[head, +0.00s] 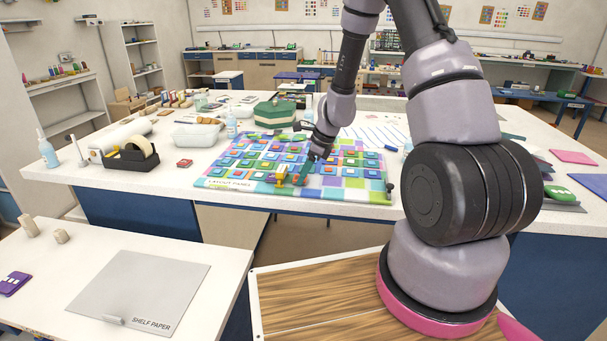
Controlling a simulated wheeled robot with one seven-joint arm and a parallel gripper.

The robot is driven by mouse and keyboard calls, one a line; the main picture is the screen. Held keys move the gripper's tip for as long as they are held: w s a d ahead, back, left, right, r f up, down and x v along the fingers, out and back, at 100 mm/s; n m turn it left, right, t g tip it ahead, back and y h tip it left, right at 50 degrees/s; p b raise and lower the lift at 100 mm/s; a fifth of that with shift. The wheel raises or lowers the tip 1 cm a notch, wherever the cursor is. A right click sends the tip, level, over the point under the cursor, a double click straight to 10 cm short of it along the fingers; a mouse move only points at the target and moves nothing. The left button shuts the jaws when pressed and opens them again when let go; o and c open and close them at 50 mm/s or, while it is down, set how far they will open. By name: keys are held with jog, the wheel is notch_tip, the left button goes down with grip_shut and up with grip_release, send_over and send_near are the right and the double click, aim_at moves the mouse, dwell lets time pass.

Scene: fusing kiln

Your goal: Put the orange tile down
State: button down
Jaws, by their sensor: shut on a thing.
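My gripper (303,177) reaches down over the layout panel (230,184) on the big white table, near the panel's front edge. It is shut on a small tile, which looks like the orange tile (297,180); it is tiny here and mostly hidden by the fingers. I cannot tell whether the tile touches the panel. The panel is a patchwork of blue, green, purple and aqua squares with rows of small tiles on many of them.
A tape dispenser (131,160), a clear tub (197,135) and a green box (273,114) stand left of and behind the panel. A nearer white table holds a grey shelf paper sheet (140,285).

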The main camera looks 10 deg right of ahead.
jog(key=shift+f, duration=0.1)
jog(key=shift+c, duration=1.3)
grip_release()
jog(key=s+d+r+n+t, duration=0.15)
jog(key=s+r+n, duration=0.3)
jog(key=r, duration=0.95)
jog(key=s+d+r+n+t, duration=0.15)
jog(key=s+r+n, duration=0.3)
jog(key=r, duration=0.95)
jog(key=s+d+r+n+t+h, duration=0.1)
jog(key=s+r+n, duration=0.3)
jog(key=s, duration=0.4)
jog(key=s+d+r+n+t+h, duration=0.1)
jog(key=s+r+n, duration=0.4)
jog(key=s, duration=0.3)
jog(key=shift+d+r, duration=0.4)
jog(key=shift+r, duration=0.15)
